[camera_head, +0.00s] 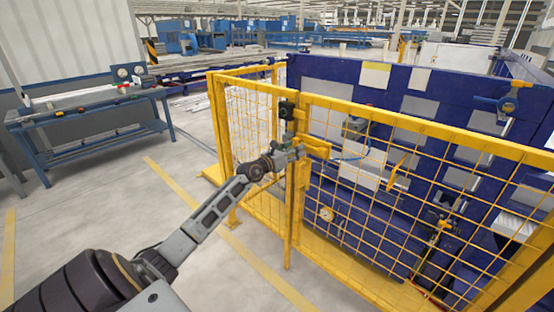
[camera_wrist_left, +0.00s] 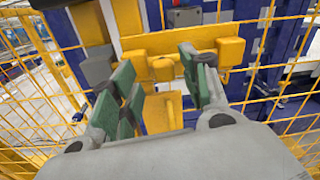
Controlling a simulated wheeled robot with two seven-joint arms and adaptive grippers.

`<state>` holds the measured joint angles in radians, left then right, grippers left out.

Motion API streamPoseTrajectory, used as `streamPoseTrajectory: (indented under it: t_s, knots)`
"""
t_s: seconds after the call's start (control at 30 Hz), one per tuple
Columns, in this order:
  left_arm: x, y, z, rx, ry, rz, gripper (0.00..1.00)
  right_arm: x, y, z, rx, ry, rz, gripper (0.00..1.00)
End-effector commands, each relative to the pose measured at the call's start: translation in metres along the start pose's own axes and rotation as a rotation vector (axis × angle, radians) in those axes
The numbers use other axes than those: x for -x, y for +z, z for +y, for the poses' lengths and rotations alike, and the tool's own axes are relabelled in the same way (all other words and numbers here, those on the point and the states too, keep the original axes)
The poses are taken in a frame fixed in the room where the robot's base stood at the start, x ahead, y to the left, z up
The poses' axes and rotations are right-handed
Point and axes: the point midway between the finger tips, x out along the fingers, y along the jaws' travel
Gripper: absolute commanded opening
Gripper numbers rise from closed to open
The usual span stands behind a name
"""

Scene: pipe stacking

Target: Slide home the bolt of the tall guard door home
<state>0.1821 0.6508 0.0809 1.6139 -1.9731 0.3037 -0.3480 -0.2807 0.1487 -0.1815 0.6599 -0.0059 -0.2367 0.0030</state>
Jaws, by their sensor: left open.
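The tall guard door (camera_head: 400,180) is a yellow frame with yellow wire mesh. Its yellow bolt assembly (camera_head: 318,149) is at the door's left post, near the top. In the left wrist view the bolt assembly shows as a yellow plate (camera_wrist_left: 150,42) with a yellow block (camera_wrist_left: 230,50) at its right end and a small yellow knob (camera_wrist_left: 163,70) below. My left gripper (camera_head: 300,152) is at the bolt. In the left wrist view its green-padded fingers (camera_wrist_left: 165,88) are apart, with the knob showing between them. Contact cannot be told. My right gripper is not in view.
A dark box (camera_head: 286,110) sits on the post above the bolt. A yellow mesh fence panel (camera_head: 250,125) stands left of the door. A large blue machine (camera_head: 380,95) is behind the mesh. A blue workbench (camera_head: 90,115) stands at the left, with clear floor between.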

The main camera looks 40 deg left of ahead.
Motion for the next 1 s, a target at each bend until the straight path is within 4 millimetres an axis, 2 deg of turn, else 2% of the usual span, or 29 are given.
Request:
streamPoseTrajectory:
  t_s: [1.0]
  knots:
    - [0.073,0.000,0.001,0.000,0.001,0.001,0.46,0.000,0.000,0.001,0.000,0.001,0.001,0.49]
